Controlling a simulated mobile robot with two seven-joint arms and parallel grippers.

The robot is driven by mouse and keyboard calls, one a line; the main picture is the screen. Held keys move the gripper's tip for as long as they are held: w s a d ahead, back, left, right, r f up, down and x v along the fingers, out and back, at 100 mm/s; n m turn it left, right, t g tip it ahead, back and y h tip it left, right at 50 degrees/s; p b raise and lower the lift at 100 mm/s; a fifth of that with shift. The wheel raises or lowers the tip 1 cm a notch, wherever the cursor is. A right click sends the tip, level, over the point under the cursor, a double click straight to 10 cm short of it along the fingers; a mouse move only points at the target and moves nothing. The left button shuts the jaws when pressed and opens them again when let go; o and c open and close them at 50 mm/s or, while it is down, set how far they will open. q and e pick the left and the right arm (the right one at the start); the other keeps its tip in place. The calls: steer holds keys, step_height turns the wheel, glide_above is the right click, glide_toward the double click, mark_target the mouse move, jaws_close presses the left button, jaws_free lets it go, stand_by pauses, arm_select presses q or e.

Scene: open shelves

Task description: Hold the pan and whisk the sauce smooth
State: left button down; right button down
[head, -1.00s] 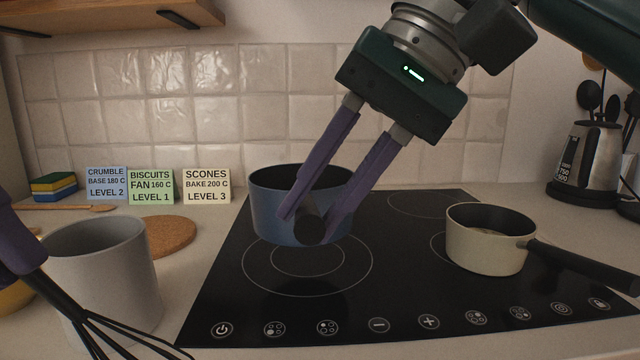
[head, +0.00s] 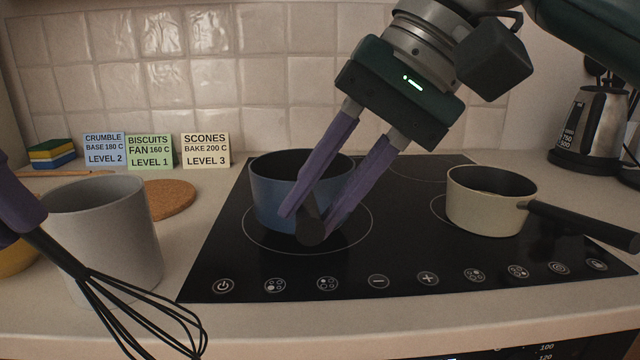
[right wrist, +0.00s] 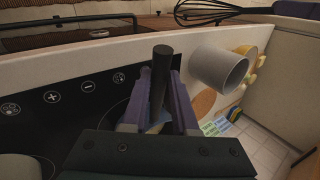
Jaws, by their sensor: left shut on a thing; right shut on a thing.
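A blue pan (head: 272,196) stands upright on the front left ring of the black hob, or very close above it. Its dark handle (head: 310,232) points towards me. My right gripper (head: 312,208) is shut on that handle; the handle also shows between the fingers in the right wrist view (right wrist: 161,75). My left gripper (head: 18,212) is partly cut off at the left edge, shut on a black whisk (head: 135,312). The whisk slants down to the right, in front of a grey pot. It is apart from the pan. The blue pan's contents are hidden.
The grey pot (head: 105,235) stands left of the hob (head: 400,262), near the whisk. A cream pan (head: 490,205) with a dark handle is on the hob's right. A cork mat (head: 170,198), recipe cards (head: 150,150), sponges (head: 52,153) and a kettle (head: 590,130) stand behind.

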arm_select(q)
steer(key=shift+f+b, duration=0.3)
steer(key=shift+f, duration=0.05)
arm_select(e)
steer(key=shift+f, duration=1.45)
steer(key=c, duration=0.8)
jaws_free()
steer(key=shift+c, duration=0.2)
jaws_close()
stand_by(0.6)
steer(key=shift+f, duration=0.15)
arm_select(q)
steer(key=shift+r, duration=4.1)
